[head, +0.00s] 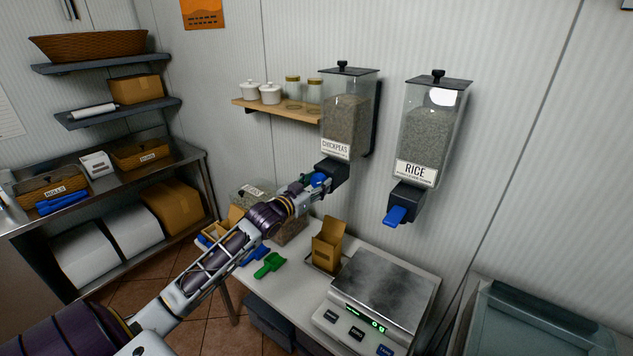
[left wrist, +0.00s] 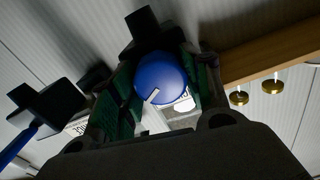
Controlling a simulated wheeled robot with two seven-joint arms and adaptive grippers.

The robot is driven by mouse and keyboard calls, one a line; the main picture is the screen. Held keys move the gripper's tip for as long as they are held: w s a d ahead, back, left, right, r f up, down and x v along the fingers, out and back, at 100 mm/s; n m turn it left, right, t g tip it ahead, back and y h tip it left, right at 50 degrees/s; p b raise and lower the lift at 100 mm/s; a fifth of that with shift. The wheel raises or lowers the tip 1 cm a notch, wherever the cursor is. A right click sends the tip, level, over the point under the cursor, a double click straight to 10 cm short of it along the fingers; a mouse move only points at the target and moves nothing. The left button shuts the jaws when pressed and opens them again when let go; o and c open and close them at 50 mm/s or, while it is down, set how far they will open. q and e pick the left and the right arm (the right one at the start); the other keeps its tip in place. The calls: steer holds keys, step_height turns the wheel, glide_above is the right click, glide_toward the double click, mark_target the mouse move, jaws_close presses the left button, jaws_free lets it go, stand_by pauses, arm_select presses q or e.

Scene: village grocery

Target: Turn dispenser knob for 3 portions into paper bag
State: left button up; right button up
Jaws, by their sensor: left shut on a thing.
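The chickpeas dispenser (head: 345,115) hangs on the wall, a clear hopper with a dark outlet below. Its round blue knob (left wrist: 161,78) has a white mark and sits between the two green-padded fingers of my left gripper (left wrist: 160,92), which is shut on it. In the head view my left gripper (head: 312,184) reaches the outlet from the left and mostly hides the knob. An open brown paper bag (head: 327,247) stands upright on the table, below the chickpeas outlet. My right gripper is not in view.
A rice dispenser (head: 432,125) with a blue lever (head: 396,215) hangs to the right. A scale (head: 382,290) stands right of the bag, and a green scoop (head: 269,265) lies on the table. A wooden shelf (head: 277,109) with jars is behind my gripper.

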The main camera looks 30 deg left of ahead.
arm_select(q)
steer(key=m+p, duration=0.1)
steer(key=m, duration=0.5)
stand_by(0.4)
steer(key=o, duration=1)
steer(key=shift+s, duration=0.1)
steer(key=shift+s, duration=0.1)
steer(key=shift+s+a, duration=0.15)
steer(key=shift+s, duration=1.75)
steer(key=shift+s+a, duration=0.2)
steer(key=shift+s, duration=1.75)
steer(key=shift+s+a, duration=0.15)
steer(key=shift+s, duration=1.75)
